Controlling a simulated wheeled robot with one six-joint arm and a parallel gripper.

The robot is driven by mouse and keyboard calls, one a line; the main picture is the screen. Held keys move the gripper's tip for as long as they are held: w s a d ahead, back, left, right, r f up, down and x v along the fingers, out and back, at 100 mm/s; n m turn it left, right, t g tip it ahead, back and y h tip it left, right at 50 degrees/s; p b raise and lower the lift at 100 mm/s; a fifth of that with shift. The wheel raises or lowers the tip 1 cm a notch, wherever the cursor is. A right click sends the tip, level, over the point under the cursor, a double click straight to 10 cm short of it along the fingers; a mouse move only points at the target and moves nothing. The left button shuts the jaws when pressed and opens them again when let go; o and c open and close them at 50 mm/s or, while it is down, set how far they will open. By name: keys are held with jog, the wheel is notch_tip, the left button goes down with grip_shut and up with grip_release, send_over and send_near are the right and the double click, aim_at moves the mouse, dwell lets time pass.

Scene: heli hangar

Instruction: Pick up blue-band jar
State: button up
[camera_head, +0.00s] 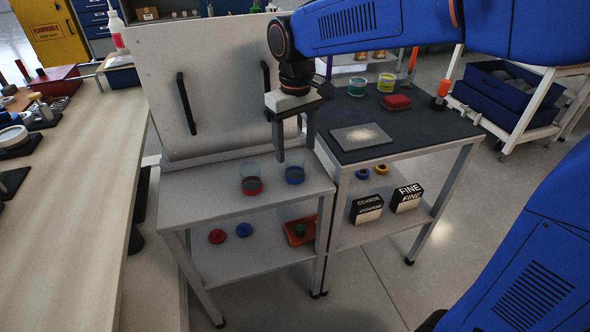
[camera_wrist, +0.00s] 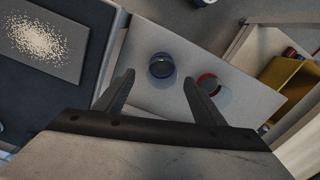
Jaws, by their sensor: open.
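The blue-band jar (camera_head: 294,172) is a clear jar with a blue band at its base. It stands upright on the white table's top shelf, right of a similar red-band jar (camera_head: 251,180). My gripper (camera_head: 296,155) is above the table with its fingers pointing down, open and empty. In the head view one finger overlaps the blue-band jar's upper edge; I cannot tell the exact gap. In the wrist view the blue-band jar (camera_wrist: 161,66) lies ahead, between the lines of the two spread fingers (camera_wrist: 160,85), and the red-band jar (camera_wrist: 212,88) is partly behind the right finger.
A white upright panel (camera_head: 212,80) with two black handles stands behind the jars. To the right, a dark-topped table (camera_head: 425,125) holds a speckled plate (camera_head: 362,137), more jars and a red block. A lower shelf (camera_head: 265,258) holds red and blue lids and an orange tray.

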aim_at(294, 161)
jog(key=shift+s+a+f, duration=0.1)
jog(key=shift+a+f, duration=0.05)
jog(key=shift+f, duration=2.5)
jog(key=c, duration=1.2)
